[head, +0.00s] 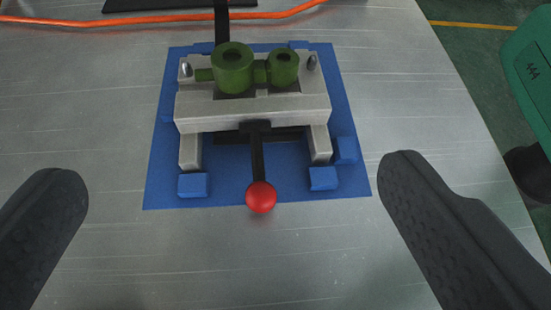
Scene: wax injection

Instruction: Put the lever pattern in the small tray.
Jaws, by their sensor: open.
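The green lever pattern (234,69) has two round bosses of different size, the larger on the left. It sits on top of a metal mould block (250,112), between two small upright pins. The mould stands on a blue base plate (222,192) on the metal table. A black handle with a red ball (261,197) sticks out from the front of the mould. My gripper (238,190) is open and empty. Its dark fingers are wide apart at the lower left and lower right, nearer to the camera than the mould. I see no small tray in this view.
An orange cable (160,18) runs across the back of the metal table (95,120). A green object (528,80) marked with numbers stands at the right edge. The table is clear to the left and in front of the blue plate.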

